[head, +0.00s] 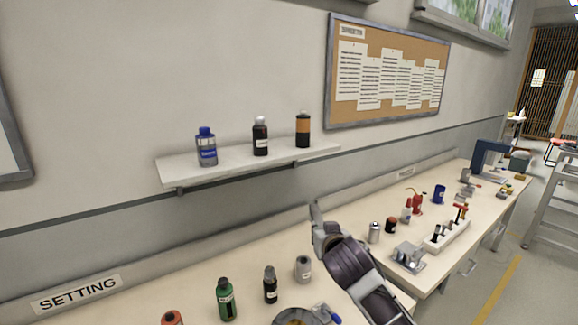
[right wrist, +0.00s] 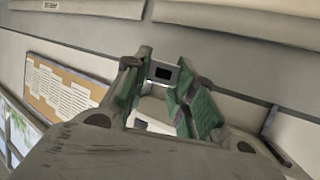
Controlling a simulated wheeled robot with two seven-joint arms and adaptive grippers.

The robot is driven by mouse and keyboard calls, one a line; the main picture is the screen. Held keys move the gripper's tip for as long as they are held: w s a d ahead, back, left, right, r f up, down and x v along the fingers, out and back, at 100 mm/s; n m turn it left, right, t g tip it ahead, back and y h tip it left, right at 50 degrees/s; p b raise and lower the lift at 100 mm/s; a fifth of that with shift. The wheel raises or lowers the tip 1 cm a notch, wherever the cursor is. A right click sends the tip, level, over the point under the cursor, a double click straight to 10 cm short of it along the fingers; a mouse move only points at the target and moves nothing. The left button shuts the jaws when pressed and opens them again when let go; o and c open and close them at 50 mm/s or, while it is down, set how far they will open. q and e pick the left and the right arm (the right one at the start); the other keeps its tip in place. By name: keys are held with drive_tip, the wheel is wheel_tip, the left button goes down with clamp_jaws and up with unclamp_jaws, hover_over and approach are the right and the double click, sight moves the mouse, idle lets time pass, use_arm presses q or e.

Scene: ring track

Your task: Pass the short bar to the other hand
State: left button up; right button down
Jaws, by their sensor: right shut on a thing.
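My right gripper (right wrist: 163,92) shows in the right wrist view, with green pads on both fingers. It is shut on a small grey piece with a dark square face, which I take for the short bar (right wrist: 163,73), seen nearly end-on between the fingertips. The bar's length and far side are hidden. In the head view, part of one of my arms rises from the bottom, right of centre. No fingers or bar can be made out there. My left gripper is in neither view.
A workbench (head: 130,297) runs along the wall, with several bottles, a green bottle (head: 227,300) and a metal fixture (head: 409,256) on it. A wall shelf (head: 180,176) holds three bottles. A cork board (head: 335,65) hangs above. Open floor (head: 535,265) lies right.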

drive_tip(key=shift+m+h, duration=0.4)
drive_tip(key=shift+h, duration=0.1)
drive_tip(key=s+d+f, duration=0.4)
drive_tip(key=f, duration=0.3)
drive_tip(key=s+d+f, duration=0.4)
drive_tip(key=s+f, duration=0.1)
drive_tip(key=f, duration=0.3)
drive_tip(key=s+d+f, duration=0.4)
drive_tip(key=f, duration=0.4)
drive_tip(key=shift+s+d+f, duration=0.2)
drive_tip(key=shift+s, duration=0.05)
drive_tip(key=shift+s+f, duration=0.4)
drive_tip(key=shift+f, duration=0.05)
drive_tip(key=shift+a+r, duration=0.1)
drive_tip(key=shift+r, duration=0.05)
drive_tip(key=w+a+r+n+g+y, duration=0.2)
drive_tip(key=a+r+n+g+y, duration=0.2)
drive_tip(key=a+r, duration=0.5)
drive_tip(key=w+a+r+n+g+y, duration=0.1)
drive_tip(key=a+r+n+g+y, duration=0.4)
drive_tip(key=a+r+n+y, duration=0.4)
drive_tip(key=shift+w+a+r+n+g, duration=0.15)
drive_tip(key=shift+w+r+n+g, duration=0.2)
drive_tip(key=shift+r+n, duration=1)
idle(1.7)
